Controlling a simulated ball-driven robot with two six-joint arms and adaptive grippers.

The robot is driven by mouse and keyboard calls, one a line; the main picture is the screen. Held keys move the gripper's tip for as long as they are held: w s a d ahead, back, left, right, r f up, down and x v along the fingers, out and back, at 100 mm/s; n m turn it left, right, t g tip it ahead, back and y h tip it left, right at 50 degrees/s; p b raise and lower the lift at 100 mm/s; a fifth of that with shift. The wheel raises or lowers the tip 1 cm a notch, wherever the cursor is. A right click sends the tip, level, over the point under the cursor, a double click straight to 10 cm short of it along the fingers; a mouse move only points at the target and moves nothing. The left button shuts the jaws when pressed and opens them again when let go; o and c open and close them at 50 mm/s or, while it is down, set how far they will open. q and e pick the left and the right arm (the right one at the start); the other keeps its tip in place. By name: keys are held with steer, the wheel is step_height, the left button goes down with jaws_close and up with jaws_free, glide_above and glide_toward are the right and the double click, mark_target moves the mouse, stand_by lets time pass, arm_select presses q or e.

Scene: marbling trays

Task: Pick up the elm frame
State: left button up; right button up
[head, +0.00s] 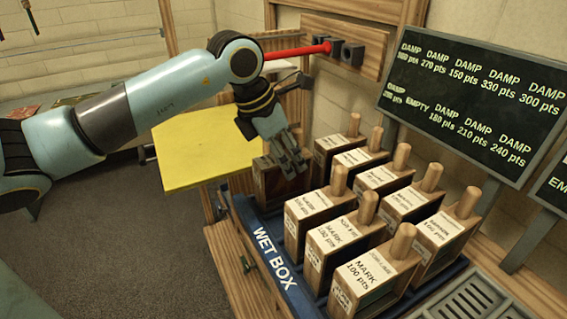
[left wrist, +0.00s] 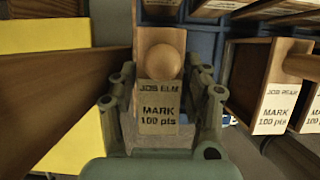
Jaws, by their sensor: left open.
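In the head view the wooden block (head: 270,186) under my gripper stands at the back left of the blue wet box (head: 274,258). My left gripper (head: 293,166) points down over it, open. In the left wrist view its fingers (left wrist: 165,78) lie on either side of the knob and label. Whether they touch the frame cannot be told. My right gripper is not in view.
Several similar labelled frames with round handles stand close by in the wet box, one of them (head: 335,157) just right of my gripper. A yellow board (head: 196,150) lies to the left. A slotted grey rack (head: 470,302) is at lower right. A dark sign (head: 470,95) stands behind.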

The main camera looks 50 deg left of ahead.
arm_select(q)
jaws_close()
stand_by(0.3)
steer(key=shift+r, duration=0.1)
step_height(320, 180, up, 19)
steer(key=b, duration=0.1)
stand_by(0.7)
